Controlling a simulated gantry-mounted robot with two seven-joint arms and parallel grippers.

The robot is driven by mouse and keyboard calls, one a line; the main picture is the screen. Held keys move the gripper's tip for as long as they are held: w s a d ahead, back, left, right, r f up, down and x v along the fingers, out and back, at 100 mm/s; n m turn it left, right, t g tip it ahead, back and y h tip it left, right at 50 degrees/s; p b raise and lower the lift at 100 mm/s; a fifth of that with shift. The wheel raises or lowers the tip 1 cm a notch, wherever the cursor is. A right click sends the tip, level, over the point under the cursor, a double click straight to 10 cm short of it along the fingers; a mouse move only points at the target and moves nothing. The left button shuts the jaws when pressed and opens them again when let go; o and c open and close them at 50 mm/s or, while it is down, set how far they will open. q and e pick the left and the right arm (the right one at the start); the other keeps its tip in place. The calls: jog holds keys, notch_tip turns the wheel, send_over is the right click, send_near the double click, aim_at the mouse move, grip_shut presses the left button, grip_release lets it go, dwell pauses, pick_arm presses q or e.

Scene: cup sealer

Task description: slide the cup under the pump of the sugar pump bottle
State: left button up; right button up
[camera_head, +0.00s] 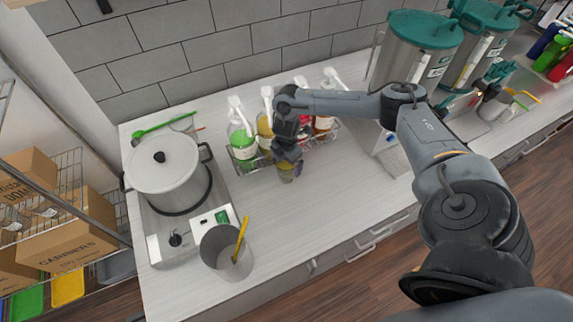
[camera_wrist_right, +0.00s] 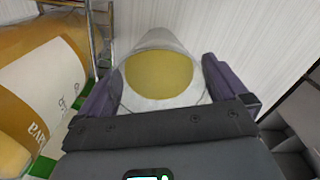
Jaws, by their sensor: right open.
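The clear cup (camera_head: 287,174) with yellow contents stands on the counter in front of the pump bottle rack, partly hidden by my right gripper (camera_head: 288,160). In the right wrist view the cup (camera_wrist_right: 160,75) sits between the two fingers of my open gripper (camera_wrist_right: 158,88). I cannot tell whether a finger touches it. Several pump bottles with white pumps stand in the rack: a green one (camera_head: 241,140), a yellow one (camera_head: 264,130) and others partly behind my arm. I cannot read which holds sugar. A large yellow labelled bottle (camera_wrist_right: 40,75) fills the left of the wrist view.
A white pot (camera_head: 162,172) stands on a burner at the left. A grey container (camera_head: 228,255) with a yellow utensil is at the front left. Teal-lidded dispensers (camera_head: 415,55) stand at the back right. The counter in front of the rack (camera_head: 330,195) is clear.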

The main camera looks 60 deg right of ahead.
notch_tip(320, 180, up, 10)
jog(key=p, duration=0.1)
jog(key=shift+f, duration=0.25)
jog(key=shift+w, duration=0.1)
